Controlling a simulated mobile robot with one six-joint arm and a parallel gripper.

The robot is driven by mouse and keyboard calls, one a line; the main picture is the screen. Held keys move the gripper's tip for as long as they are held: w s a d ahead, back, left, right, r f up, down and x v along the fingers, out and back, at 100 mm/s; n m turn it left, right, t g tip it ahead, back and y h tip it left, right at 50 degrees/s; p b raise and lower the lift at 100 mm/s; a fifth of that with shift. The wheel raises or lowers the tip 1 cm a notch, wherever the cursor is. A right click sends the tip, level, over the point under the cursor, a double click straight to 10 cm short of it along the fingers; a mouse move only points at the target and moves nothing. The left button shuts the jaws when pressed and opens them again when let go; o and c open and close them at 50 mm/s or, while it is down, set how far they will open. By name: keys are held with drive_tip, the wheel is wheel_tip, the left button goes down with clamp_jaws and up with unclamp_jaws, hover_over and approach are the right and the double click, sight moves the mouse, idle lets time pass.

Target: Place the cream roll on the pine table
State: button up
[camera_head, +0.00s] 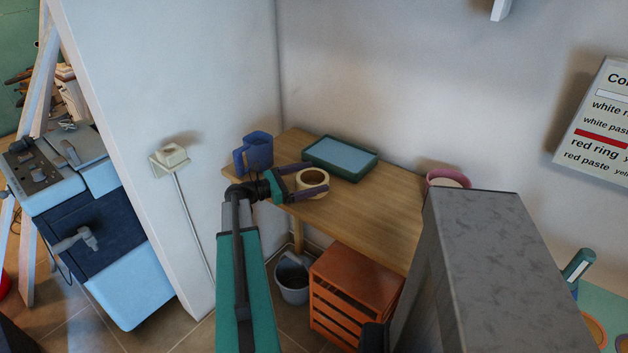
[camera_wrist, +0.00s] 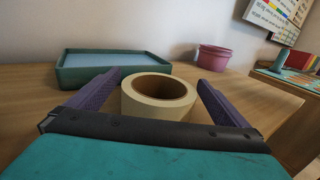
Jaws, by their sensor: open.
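The cream roll (camera_head: 312,181) is a ring of tape lying flat on the pine table (camera_head: 372,213), near its left end. In the wrist view the cream roll (camera_wrist: 158,101) sits between the two purple fingers. My gripper (camera_head: 310,183) is open around the roll, with one finger on each side. The wrist view also shows my gripper (camera_wrist: 158,88), with a gap between the roll and the right finger; the left finger is very close to the roll's left side. The roll's lower front is partly hidden by my gripper's dark bar.
A green tray with a pale blue inside (camera_head: 341,158) lies just behind the roll. A blue container (camera_head: 254,152) stands at the table's left corner. A pink pot (camera_head: 446,178) stands farther right. An orange drawer unit (camera_head: 350,290) and grey bucket (camera_head: 292,279) are below. The table's middle is clear.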

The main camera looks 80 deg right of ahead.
drive_tip(key=b+v, duration=0.1)
drive_tip(key=v, duration=0.9)
drive_tip(key=shift+a+b, duration=0.1)
drive_tip(key=shift+b, duration=0.2)
drive_tip(key=shift+f, duration=0.1)
